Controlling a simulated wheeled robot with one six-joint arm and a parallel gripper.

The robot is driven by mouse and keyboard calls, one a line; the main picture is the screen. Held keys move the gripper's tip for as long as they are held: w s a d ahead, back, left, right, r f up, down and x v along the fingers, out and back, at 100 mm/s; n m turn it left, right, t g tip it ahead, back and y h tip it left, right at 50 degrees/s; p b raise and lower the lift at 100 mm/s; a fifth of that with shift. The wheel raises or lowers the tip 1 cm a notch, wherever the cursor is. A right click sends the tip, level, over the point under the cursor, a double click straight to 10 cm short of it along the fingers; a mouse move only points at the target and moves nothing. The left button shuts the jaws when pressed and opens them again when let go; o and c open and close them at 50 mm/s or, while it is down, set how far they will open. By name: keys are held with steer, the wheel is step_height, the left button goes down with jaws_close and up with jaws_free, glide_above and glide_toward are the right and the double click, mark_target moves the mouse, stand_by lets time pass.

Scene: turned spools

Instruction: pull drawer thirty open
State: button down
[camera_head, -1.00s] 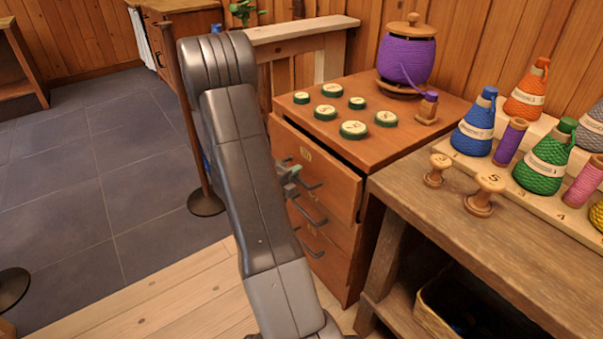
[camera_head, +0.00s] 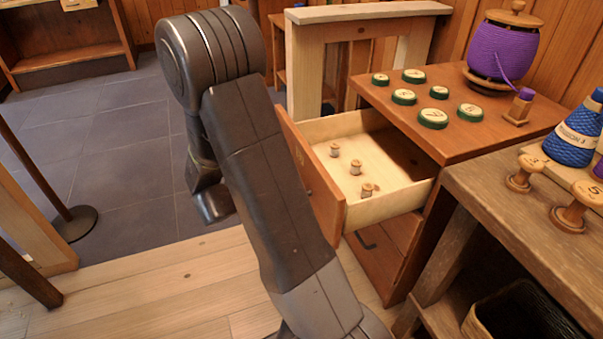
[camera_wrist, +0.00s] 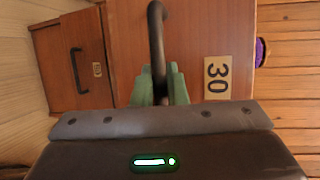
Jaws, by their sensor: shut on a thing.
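The drawer marked 30 (camera_wrist: 192,40) is the top drawer of a wooden cabinet. In the head view the drawer (camera_head: 390,208) stands well out, showing its pale inside with three small wooden spools (camera_head: 355,167). In the wrist view its dark bar handle (camera_wrist: 157,45) runs between the green fingers of my gripper (camera_wrist: 160,88), which is shut on it. The number plate (camera_wrist: 217,77) sits to the right of the handle. In the head view my arm and the drawer front hide the handle and my fingertips.
The cabinet top (camera_head: 455,125) holds several green-rimmed discs and a purple-wound jar (camera_head: 502,50). A workbench (camera_head: 500,195) with wooden knobs and yarn cones stands close at the right. A post with a round base (camera_head: 75,222) stands at the left. Floor at the left is mostly clear.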

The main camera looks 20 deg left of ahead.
steer(key=shift+s+a, duration=0.35)
steer(key=shift+a, duration=0.15)
steer(key=c, duration=1.5)
jaws_free()
steer(key=shift+o, duration=0.2)
steer(key=p+v, duration=0.2)
steer(key=v, duration=1.1)
steer(key=shift+s+a+p, duration=0.15)
steer(key=shift+s+p, duration=0.2)
steer(key=shift+p, duration=0.05)
steer(key=shift+r, duration=0.1)
steer(key=b+x, duration=0.2)
steer(key=x, duration=1.2)
steer(key=shift+b, duration=0.4)
